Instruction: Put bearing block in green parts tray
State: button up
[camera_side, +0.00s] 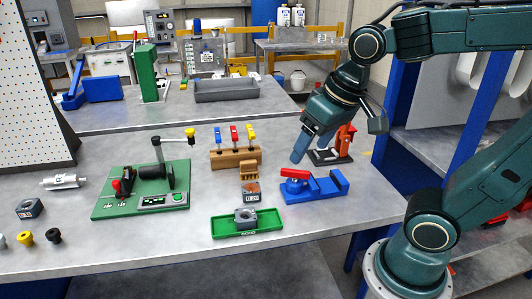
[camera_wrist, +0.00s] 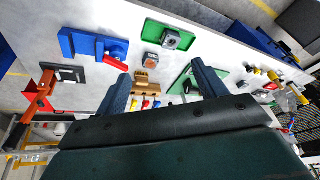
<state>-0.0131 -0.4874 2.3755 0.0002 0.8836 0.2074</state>
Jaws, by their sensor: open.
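A grey block with a round hole, which looks like a bearing block (camera_side: 245,216), sits in the green parts tray (camera_side: 225,227) near the front table edge. In the wrist view the block (camera_wrist: 171,40) and the tray (camera_wrist: 153,27) are at the top. A similar grey block (camera_side: 30,208) lies at the far left of the table. A smaller orange and grey block (camera_side: 251,191) stands just behind the tray; it also shows in the wrist view (camera_wrist: 151,60). My gripper (camera_side: 308,145) is open and empty, raised above the table, behind and to the right of the tray.
A blue fixture with a red handle (camera_side: 313,188) stands right of the tray. An orange clamp (camera_side: 345,140) is close beside my gripper. A wooden rack (camera_side: 235,157) holds coloured-handled pieces. A green hoist board (camera_side: 143,190) is left.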

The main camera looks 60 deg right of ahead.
jog(key=shift+s+d+r+n+t, duration=0.1)
jog(key=shift+s+n+t, duration=0.35)
jog(key=shift+s, duration=0.95)
jog(key=shift+s+d+r+n+t, duration=0.1)
jog(key=shift+s+n+t, duration=0.15)
jog(key=shift+s+n, duration=0.75)
jog(key=shift+s+m, duration=0.3)
jog(key=shift+m, duration=0.05)
